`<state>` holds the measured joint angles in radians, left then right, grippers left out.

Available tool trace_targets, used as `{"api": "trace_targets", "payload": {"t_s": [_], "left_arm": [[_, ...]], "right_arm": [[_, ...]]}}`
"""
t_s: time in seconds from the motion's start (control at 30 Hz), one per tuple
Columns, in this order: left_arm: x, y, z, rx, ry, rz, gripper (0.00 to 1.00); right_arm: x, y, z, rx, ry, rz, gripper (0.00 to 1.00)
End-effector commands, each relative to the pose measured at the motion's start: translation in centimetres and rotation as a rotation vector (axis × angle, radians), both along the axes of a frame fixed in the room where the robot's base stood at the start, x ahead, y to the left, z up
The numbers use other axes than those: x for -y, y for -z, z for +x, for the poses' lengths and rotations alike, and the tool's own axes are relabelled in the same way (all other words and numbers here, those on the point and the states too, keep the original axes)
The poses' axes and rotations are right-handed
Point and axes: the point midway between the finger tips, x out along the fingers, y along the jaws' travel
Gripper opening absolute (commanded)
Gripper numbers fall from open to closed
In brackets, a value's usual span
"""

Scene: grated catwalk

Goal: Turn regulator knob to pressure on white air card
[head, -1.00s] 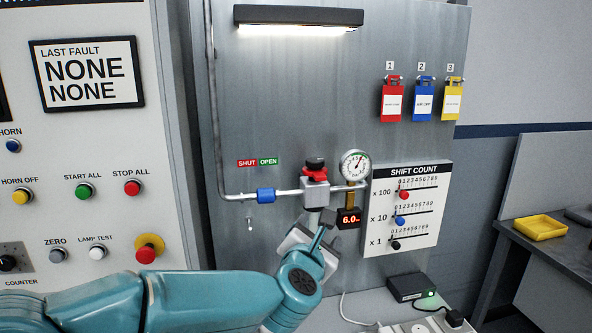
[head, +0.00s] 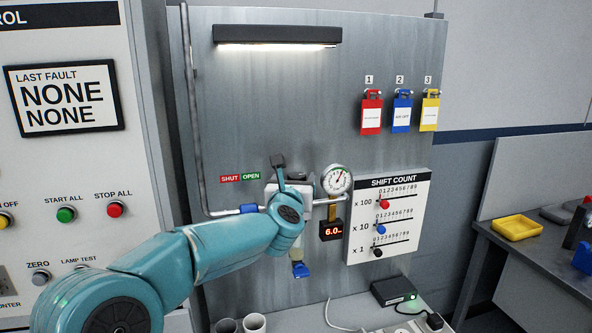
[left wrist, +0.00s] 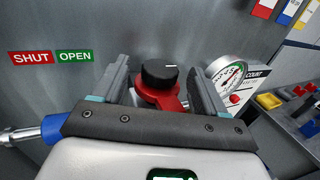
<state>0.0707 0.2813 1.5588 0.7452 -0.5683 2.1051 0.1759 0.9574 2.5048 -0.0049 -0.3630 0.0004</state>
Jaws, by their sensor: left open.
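The regulator knob (left wrist: 159,74) is black with a white mark on top, above a red collar (left wrist: 160,97). It shows in the left wrist view, between the two fingers of my open left gripper (left wrist: 162,84); contact cannot be told. In the head view my left gripper (head: 287,172) covers the knob. The round pressure gauge (head: 337,179) is just right of it and also shows in the left wrist view (left wrist: 226,73). A small display (head: 332,230) below the gauge reads 6.0. I cannot pick out a white air card. My right gripper is not in view.
A pipe (head: 199,130) with a blue fitting (head: 249,209) runs to the regulator. The SHIFT COUNT board (head: 390,215) stands close right of the gauge. Red, blue and yellow tags (head: 401,112) hang above right. A control panel (head: 65,160) is at left.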

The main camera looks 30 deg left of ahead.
Motion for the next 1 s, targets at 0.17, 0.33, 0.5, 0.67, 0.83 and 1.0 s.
{"api": "trace_targets", "payload": {"t_s": [0.17, 0.33, 0.5, 0.67, 0.83, 1.0], "left_arm": [[-0.52, -0.02, 1.36, -0.001, 0.003, 0.000, 0.73], [-0.60, 0.08, 1.50, 0.000, 0.003, 0.001, 0.73], [-0.59, 0.08, 1.47, 0.000, 0.003, 0.001, 0.53], [-0.59, 0.08, 1.47, 0.000, 0.003, 0.001, 0.17], [-0.54, 0.07, 1.49, 0.000, -0.005, 0.000, 0.17], [-0.40, 0.08, 1.57, -0.001, -0.052, 0.000, 0.17]], "right_arm": [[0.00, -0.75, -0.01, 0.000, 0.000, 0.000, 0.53], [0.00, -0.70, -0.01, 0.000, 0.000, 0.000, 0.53], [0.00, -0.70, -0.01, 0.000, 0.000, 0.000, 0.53], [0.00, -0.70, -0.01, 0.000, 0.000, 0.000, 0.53], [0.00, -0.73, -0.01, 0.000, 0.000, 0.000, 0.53], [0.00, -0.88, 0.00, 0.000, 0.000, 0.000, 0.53]]}}
